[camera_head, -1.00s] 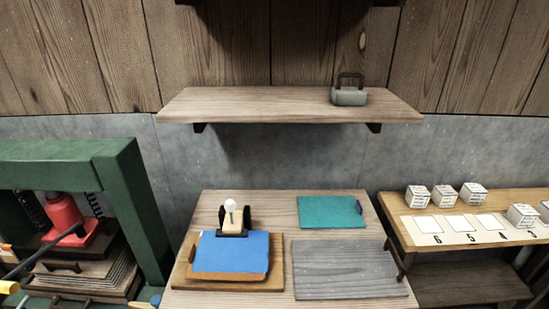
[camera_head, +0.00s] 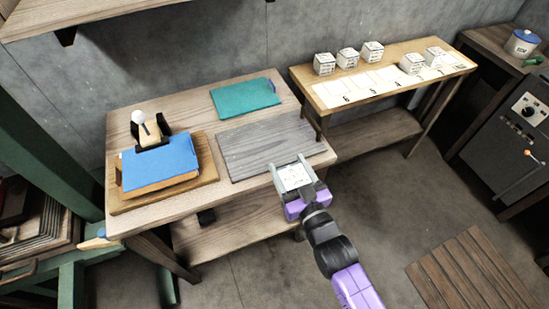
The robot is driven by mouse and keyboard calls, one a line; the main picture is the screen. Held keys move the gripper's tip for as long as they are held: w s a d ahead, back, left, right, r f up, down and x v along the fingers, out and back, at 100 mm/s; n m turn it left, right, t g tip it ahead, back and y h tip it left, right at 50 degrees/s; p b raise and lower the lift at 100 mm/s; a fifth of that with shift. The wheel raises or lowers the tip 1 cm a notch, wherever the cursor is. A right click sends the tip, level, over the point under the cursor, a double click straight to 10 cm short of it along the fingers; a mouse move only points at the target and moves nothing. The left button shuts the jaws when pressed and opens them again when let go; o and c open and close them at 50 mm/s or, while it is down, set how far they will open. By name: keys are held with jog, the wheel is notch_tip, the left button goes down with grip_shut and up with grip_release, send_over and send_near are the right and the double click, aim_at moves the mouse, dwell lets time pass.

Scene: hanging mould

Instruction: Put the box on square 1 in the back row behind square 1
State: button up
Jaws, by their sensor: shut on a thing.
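My gripper (camera_head: 297,184), with purple parts, is shut on a white box (camera_head: 294,176) with dark print on top. It holds the box by the front right corner of the middle table, near the grey board. The numbered white strip (camera_head: 335,95) lies along the front of the right-hand table, its numbers too small to read surely. Three white printed boxes stand in a row behind its left part: a left one (camera_head: 324,64), a middle one (camera_head: 347,58) and a right one (camera_head: 372,52). Two more boxes, one (camera_head: 412,64) and another (camera_head: 436,57), stand toward the strip's right end.
The middle table bears a grey board (camera_head: 265,147), a teal board (camera_head: 243,98), a blue pad (camera_head: 160,162) and a white-knobbed device (camera_head: 145,130). A dark cabinet (camera_head: 510,120) stands at the right. A slatted wooden mat (camera_head: 470,270) lies on the floor; floor between is clear.

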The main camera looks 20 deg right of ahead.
jog(key=w+r, duration=0.5)
jog(key=r, duration=0.4)
jog(key=w+r, duration=0.5)
jog(key=r, duration=0.5)
jog(key=shift+w+r, duration=0.15)
jog(key=shift+w, duration=0.05)
notch_tip(320, 180, down, 20)
jog(key=shift+r+p, duration=0.2)
jog(key=shift+p, duration=0.3)
jog(key=shift+f, duration=0.1)
jog(key=shift+f, duration=0.15)
jog(key=o, duration=1.7)
